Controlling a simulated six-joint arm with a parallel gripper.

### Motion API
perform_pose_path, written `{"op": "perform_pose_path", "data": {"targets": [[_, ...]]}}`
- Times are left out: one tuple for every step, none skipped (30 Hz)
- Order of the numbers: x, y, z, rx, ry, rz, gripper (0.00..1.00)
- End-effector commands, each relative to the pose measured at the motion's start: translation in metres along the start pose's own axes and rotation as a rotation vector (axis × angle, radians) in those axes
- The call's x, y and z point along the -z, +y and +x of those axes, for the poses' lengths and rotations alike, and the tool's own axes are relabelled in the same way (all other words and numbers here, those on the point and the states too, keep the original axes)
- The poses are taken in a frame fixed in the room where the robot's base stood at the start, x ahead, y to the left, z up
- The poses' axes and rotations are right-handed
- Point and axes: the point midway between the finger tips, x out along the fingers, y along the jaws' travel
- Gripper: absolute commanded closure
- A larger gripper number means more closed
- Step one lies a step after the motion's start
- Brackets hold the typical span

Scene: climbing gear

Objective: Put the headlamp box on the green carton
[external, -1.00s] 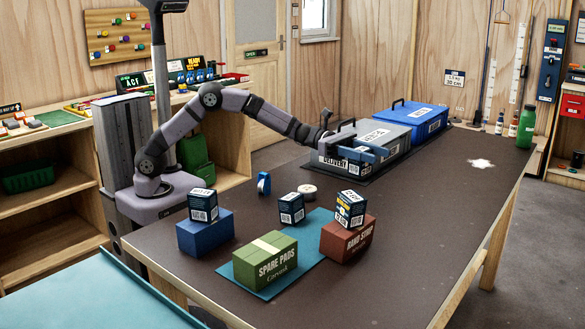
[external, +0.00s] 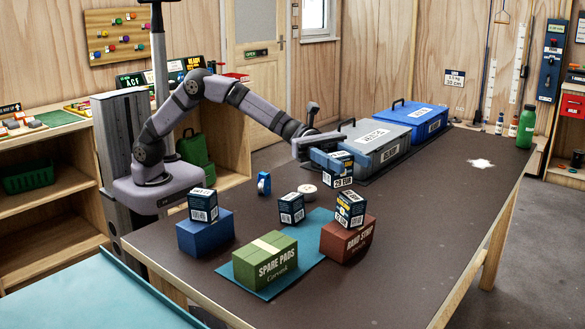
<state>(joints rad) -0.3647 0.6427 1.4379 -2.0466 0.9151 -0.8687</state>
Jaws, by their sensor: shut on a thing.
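My gripper (external: 330,160) is shut on a small dark box (external: 341,172) with a white label and holds it up in front of the grey delivery case. Its label is too small to read surely, so I cannot tell whether it is the headlamp box. The green carton (external: 252,270), marked SPARE PADS, sits at the front of the table, partly on a teal mat (external: 314,232). Its top has a pale band and nothing on it. The held box is apart from it, behind and to the right.
A grey case (external: 385,150) and a blue case (external: 425,120) stand farther back.

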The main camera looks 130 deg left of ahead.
Motion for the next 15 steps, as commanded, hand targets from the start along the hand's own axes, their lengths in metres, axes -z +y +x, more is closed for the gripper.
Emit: {"op": "perform_pose_path", "data": {"targets": [[-0.009,-0.02,0.01,0.033,-0.002,0.0,0.8],[-0.012,-0.031,0.015,0.05,-0.001,0.0,0.8],[-0.015,-0.046,0.021,0.073,-0.001,-0.001,0.8],[-0.017,-0.057,0.025,0.09,0.0,-0.002,0.8],[-0.019,-0.069,0.029,0.109,0.0,-0.004,0.8],[-0.022,-0.084,0.034,0.132,0.001,-0.005,0.8],[-0.025,-0.095,0.038,0.15,0.001,-0.006,0.8],[-0.027,-0.107,0.041,0.168,0.002,-0.007,0.8],[-0.029,-0.122,0.044,0.191,0.003,-0.009,0.8],[-0.03,-0.133,0.047,0.209,0.004,-0.011,0.8],[-0.032,-0.143,0.049,0.225,0.006,-0.013,0.8],[-0.033,-0.157,0.051,0.247,0.007,-0.015,0.8],[-0.034,-0.166,0.052,0.262,0.009,-0.016,0.8],[-0.034,-0.175,0.052,0.277,0.011,-0.018,0.8],[-0.034,-0.186,0.052,0.294,0.013,-0.02,0.8]]}}
